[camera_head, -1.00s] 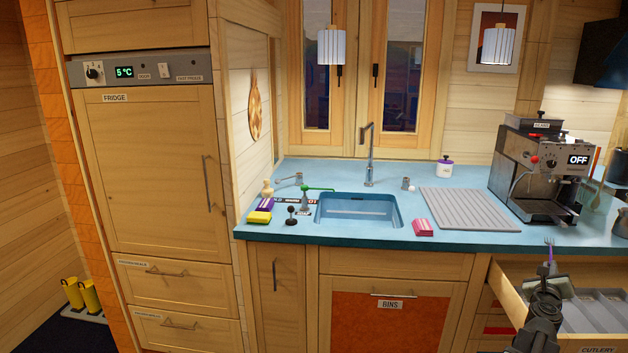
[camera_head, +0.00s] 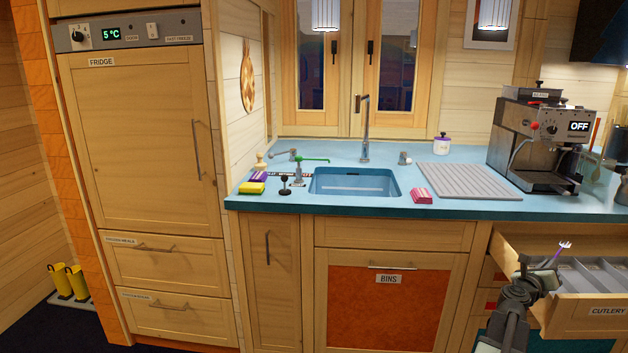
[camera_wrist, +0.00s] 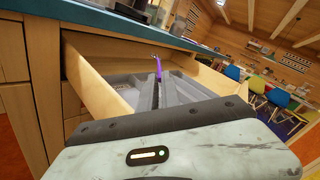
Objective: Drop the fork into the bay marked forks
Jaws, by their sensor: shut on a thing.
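The fork (camera_head: 563,249) has a purple handle and pale tines. My gripper (camera_head: 550,264) is shut on it and holds it above the open drawer, tines pointing up and to the right. In the wrist view the fork (camera_wrist: 158,67) sticks out beyond the closed fingers (camera_wrist: 160,86); its lower end is hidden between them. The drawer's front (camera_head: 598,311) is labelled CUTLERY. Inside is a grey tray (camera_head: 612,266) with long divided bays, and the wrist view shows part of the tray (camera_wrist: 122,80). No bay marking is readable, so I cannot tell which bay is for forks.
The blue counter (camera_head: 460,206) overhangs behind the drawer, with a coffee machine (camera_head: 540,145) at its right. A grey drying mat (camera_head: 470,180) and a pink sponge (camera_head: 421,196) lie on it. The drawer's wooden side wall (camera_wrist: 92,72) stands close left of my fingers.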

